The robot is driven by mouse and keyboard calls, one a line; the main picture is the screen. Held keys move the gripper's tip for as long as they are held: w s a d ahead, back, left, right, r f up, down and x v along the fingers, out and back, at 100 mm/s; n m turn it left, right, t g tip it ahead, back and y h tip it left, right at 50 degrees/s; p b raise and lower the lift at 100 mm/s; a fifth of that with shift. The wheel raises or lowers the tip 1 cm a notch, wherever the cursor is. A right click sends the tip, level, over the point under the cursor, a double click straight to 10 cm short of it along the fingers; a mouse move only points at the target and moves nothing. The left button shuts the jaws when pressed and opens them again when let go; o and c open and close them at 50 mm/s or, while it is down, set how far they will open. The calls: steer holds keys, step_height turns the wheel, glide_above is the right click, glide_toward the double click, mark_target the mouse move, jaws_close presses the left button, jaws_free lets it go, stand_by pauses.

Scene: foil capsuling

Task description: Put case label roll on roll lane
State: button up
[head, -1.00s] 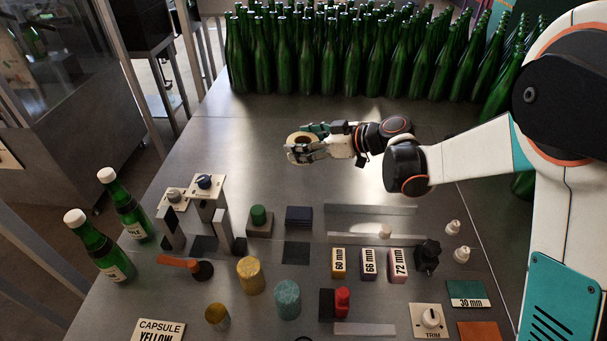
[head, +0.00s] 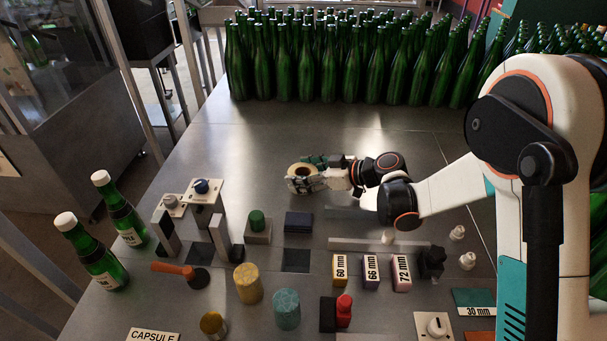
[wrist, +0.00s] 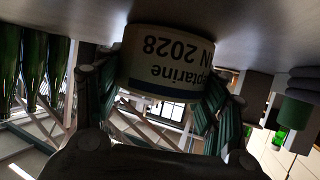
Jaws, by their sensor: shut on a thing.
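The case label roll (head: 300,170), cream-coloured with an open core, is held between the fingers of my gripper (head: 310,174), above the middle of the steel table. In the wrist view the roll (wrist: 170,58) shows upside-down print, with my gripper's dark ribbed fingers (wrist: 160,102) on either side of it. Whether it touches the table is unclear. Two pale parallel rails, probably the roll lane, lie to the right and nearer: the far rail (head: 345,212) is partly behind my arm, and the near rail (head: 375,245) is in full view.
Dense green bottles (head: 330,65) line the back. A dark blue block (head: 298,222) and a green-topped block (head: 257,226) stand in front of the roll. Marked blocks (head: 371,270) sit before the near rail. The table left of the roll is clear.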

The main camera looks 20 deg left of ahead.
steer(key=shift+f, duration=0.15)
steer(key=o, duration=1.2)
steer(key=shift+c, duration=0.2)
steer(key=shift+r, duration=0.3)
steer(key=p+v, duration=0.2)
steer(key=v, duration=1)
steer(key=shift+f+p, duration=0.1)
steer(key=shift+p, duration=0.25)
